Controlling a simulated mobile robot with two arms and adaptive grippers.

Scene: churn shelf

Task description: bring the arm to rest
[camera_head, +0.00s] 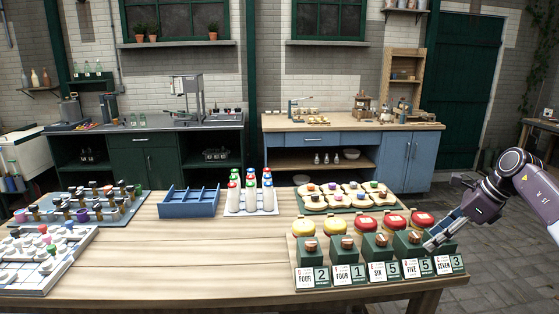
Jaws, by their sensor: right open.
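My right arm comes in from the right edge, and its gripper (446,212) is open. The gripper hangs over the right end of the table, above the row of green blocks with number cards (379,271). Its lower fingertips overlap the rightmost block in the picture; I cannot tell whether they touch it. Nothing shows between the fingers. My left gripper is not in view.
The wooden table (170,255) holds a blue divided tray (189,202), white bottles (250,191) with red and green caps, a green board (347,198) with topped pieces, and crowded trays at left. The table's middle is bare. Paved floor (500,260) lies free at right.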

